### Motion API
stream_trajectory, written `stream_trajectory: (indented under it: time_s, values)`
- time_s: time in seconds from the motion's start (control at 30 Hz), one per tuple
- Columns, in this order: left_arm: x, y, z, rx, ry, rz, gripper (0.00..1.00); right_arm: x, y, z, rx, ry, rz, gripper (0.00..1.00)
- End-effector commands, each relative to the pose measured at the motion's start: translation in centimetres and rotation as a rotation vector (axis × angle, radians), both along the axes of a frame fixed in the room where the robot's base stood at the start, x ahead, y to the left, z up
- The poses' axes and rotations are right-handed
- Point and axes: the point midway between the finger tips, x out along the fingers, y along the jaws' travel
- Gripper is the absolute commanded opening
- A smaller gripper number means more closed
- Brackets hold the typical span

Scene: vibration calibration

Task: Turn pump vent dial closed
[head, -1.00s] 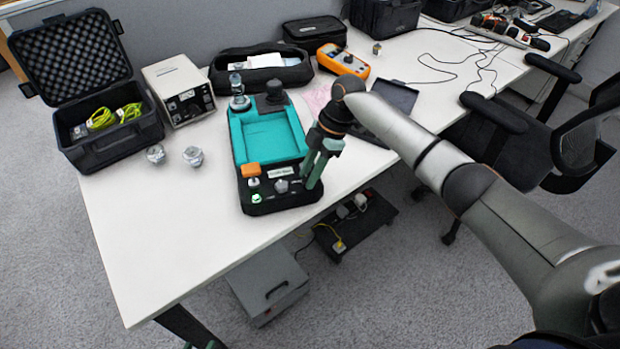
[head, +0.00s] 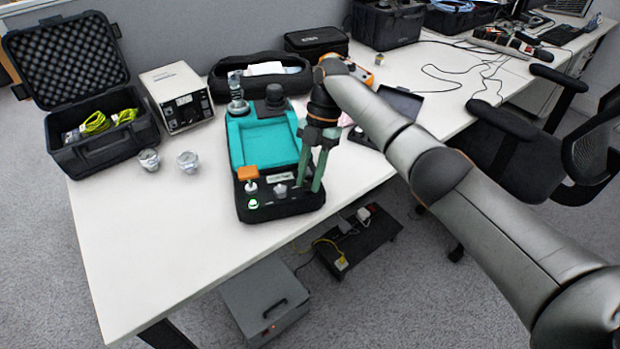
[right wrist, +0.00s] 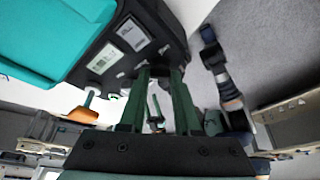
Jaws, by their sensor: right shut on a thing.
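The pump (head: 290,207) is a black unit with a teal tray top, standing near the front edge of the white table. Its front panel carries an orange block (head: 247,172), a grey knob (head: 281,190) and a small green-lit button (head: 253,204). My right gripper (head: 309,188) points down at the right end of this panel, beside the grey knob. Its green fingers are shut on the pump vent dial, which they mostly hide. In the right wrist view the fingertips (right wrist: 160,73) meet the pump's black panel (right wrist: 165,38). My left gripper is not in view.
Two small metal pieces (head: 188,161) stand left of the pump. An open black case (head: 105,148) with yellow-green cables and a white instrument box (head: 182,98) stand behind them. A black pouch (head: 260,78) lies behind the pump. The front left table is clear.

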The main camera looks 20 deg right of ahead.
Motion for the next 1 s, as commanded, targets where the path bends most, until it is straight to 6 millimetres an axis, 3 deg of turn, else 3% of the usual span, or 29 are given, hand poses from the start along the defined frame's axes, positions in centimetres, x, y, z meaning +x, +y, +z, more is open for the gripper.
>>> stream_trajectory:
  time_s: [0.43,0.47,0.7,1.0]
  values:
    - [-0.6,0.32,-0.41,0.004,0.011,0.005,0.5,-0.06,0.04,-0.06,0.0,0.002,0.012,0.0]
    - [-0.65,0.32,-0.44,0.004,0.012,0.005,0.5,-0.06,0.04,-0.06,0.0,0.002,0.012,0.34]
    - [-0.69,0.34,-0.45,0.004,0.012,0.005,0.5,-0.04,0.02,-0.05,-0.001,0.001,0.01,0.61]
    - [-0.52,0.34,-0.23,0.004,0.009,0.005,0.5,-0.02,0.05,0.1,0.0,0.0,0.009,0.62]
